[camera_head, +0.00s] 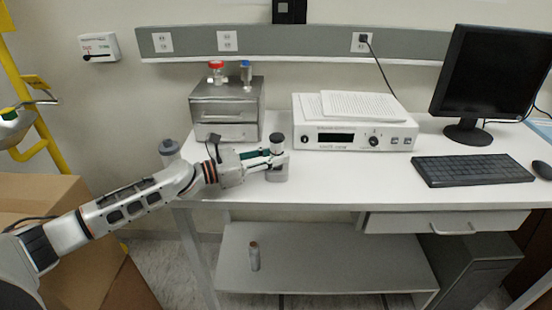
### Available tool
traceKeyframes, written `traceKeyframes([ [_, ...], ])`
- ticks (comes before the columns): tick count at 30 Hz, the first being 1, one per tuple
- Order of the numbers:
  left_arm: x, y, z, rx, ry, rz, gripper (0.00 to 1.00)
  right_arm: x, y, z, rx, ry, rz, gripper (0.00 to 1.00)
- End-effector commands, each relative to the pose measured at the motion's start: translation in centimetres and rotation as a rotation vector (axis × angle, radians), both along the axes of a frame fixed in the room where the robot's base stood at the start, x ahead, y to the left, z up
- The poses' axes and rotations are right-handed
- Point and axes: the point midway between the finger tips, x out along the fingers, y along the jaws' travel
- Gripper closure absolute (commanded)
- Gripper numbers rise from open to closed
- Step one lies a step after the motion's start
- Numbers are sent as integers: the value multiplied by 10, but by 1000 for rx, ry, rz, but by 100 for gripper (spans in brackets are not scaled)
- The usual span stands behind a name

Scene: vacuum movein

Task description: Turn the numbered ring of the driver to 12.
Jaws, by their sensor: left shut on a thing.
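My left arm comes in from the left, and its gripper (271,161) is at the front left of the bench, shut on a part of what looks like the driver (277,173). This has a grey lower body and a dark round top, and stands near the front edge of the bench. A dark green piece shows just behind the gripper fingers; I cannot tell whether it belongs to the driver. The numbered ring and its setting are too small to read. My right gripper is not in view.
A metal drawer box (227,112) stands behind the gripper, with small bottles on top. A white instrument (353,135) with papers is to the right, then a keyboard (472,170) and monitor (490,75). The bench front between the driver and keyboard is clear.

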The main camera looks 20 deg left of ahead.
Motion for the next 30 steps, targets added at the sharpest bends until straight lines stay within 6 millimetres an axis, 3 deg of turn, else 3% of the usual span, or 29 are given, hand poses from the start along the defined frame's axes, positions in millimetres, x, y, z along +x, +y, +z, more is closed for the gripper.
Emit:
traceKeyframes([
  [15, 1, 0, 2, -2, -1, -21, 97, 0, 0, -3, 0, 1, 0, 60],
  [16, 0, 0, 2, -2, -1, -21, 70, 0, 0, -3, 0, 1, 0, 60],
  [18, 0, 0, 2, -2, -1, -21, 58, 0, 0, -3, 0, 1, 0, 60],
  [30, -2, 3, 0, -1, 1, -20, 58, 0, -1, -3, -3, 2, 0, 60],
])
